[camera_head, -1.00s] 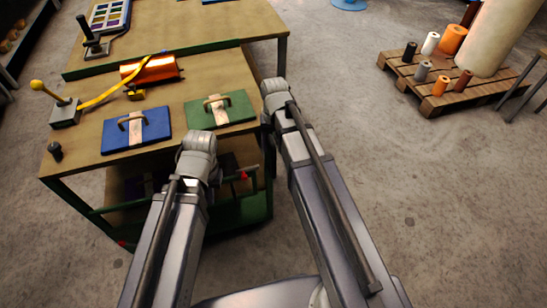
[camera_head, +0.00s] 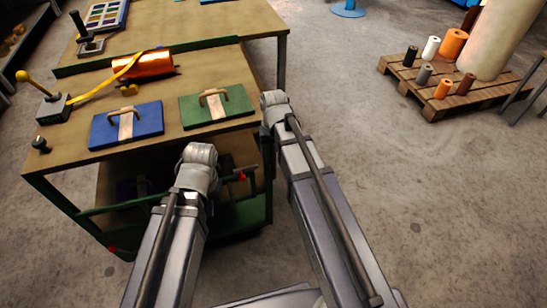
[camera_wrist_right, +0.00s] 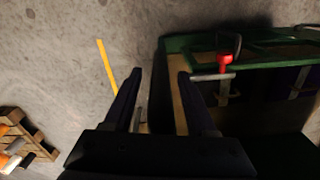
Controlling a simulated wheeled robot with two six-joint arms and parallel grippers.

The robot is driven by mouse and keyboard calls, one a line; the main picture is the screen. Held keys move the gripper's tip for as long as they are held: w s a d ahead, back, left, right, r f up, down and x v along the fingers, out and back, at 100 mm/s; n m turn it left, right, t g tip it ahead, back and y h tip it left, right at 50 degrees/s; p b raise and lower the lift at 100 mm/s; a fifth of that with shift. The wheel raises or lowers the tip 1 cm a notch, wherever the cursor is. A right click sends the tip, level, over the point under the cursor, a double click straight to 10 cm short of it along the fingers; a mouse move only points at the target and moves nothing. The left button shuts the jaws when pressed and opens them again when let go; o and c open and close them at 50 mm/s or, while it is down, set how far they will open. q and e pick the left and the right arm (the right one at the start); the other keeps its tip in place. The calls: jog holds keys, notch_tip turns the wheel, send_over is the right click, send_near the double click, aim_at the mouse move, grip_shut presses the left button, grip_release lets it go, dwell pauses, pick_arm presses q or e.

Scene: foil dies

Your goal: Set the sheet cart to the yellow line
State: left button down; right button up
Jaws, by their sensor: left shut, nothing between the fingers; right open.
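The sheet cart (camera_head: 62,160) has a wooden top and a green frame with a lower shelf. It stands at left in the head view; its frame and a red knob show at right in the right wrist view (camera_wrist_right: 190,42). The yellow line (camera_wrist_right: 106,66) lies on the floor left of the cart in the right wrist view. My right gripper (camera_wrist_right: 160,75) is open, its fingers beside the cart's edge; I cannot tell if they touch it. My left gripper (camera_head: 196,165) is in front of the cart, shut and empty, with its fingers hidden behind the wrist.
On the top lie a blue die (camera_head: 100,134), a green die (camera_head: 238,101), an orange foil roll (camera_head: 145,63) and a yellow-knobbed lever (camera_head: 22,76). A second table adjoins behind. A pallet (camera_head: 480,97) with rolls stands at right. Floor between is clear.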

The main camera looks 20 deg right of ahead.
grip_shut()
dwell(1.3)
